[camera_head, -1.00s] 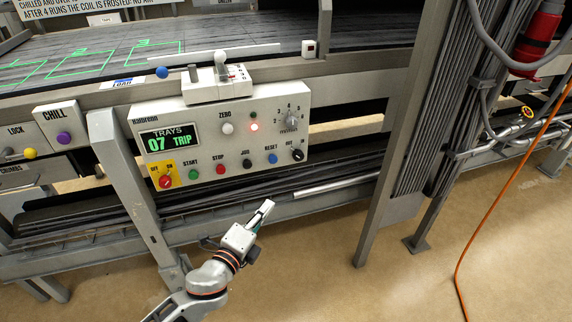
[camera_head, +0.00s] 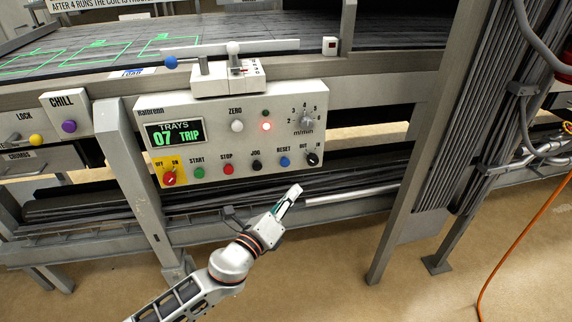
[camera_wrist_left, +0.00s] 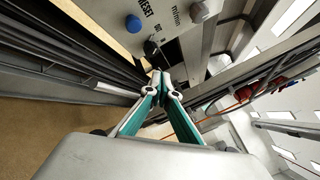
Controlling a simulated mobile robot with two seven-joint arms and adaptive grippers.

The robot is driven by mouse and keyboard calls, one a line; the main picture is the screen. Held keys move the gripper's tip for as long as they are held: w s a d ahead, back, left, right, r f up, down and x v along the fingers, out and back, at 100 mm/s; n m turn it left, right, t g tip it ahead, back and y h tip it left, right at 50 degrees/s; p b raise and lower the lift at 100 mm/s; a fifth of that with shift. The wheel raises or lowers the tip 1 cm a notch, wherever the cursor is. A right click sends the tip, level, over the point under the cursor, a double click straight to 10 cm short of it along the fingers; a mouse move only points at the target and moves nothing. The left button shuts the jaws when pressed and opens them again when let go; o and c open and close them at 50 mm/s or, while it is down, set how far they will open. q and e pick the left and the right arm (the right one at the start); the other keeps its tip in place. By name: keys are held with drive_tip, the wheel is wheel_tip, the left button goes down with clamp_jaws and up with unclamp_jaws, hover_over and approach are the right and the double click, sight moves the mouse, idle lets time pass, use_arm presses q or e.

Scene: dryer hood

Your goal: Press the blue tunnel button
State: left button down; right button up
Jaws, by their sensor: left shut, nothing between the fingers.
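A blue button (camera_head: 285,161) labelled RESET sits in the bottom row of the white control panel (camera_head: 335,120), between the black JOG button and a black knob. It also shows in the left wrist view (camera_wrist_left: 133,24), at top centre-left. My left gripper (camera_head: 295,190) is shut and empty, just below and slightly right of the blue button in the head view, apart from it. In the left wrist view the closed fingertips (camera_wrist_left: 159,78) are below and right of the button. The depth gap to the panel is hard to tell. My right gripper is not in view.
Close beside the blue button are the black JOG button (camera_head: 257,165) and the black knob (camera_head: 312,159). A red light (camera_head: 266,127) glows above. A lever with a blue ball (camera_head: 170,63) sits on top. A metal post (camera_head: 405,150) stands right of the panel.

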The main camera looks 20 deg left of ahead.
sight(285, 162)
use_arm(q)
drive_tip(key=w+a+b, duration=0.1)
drive_tip(key=w+a, duration=0.3)
drive_tip(key=w, duration=0.2)
drive_tip(key=shift+w+a, duration=0.35)
drive_tip(key=shift+w, duration=0.05)
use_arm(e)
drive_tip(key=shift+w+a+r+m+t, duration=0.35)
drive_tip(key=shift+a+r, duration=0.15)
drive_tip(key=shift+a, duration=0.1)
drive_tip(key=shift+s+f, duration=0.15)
use_arm(q)
drive_tip(key=shift+w, duration=0.15)
idle(0.4)
drive_tip(key=shift+w+a+f, duration=0.1)
drive_tip(key=shift+w+a, duration=0.1)
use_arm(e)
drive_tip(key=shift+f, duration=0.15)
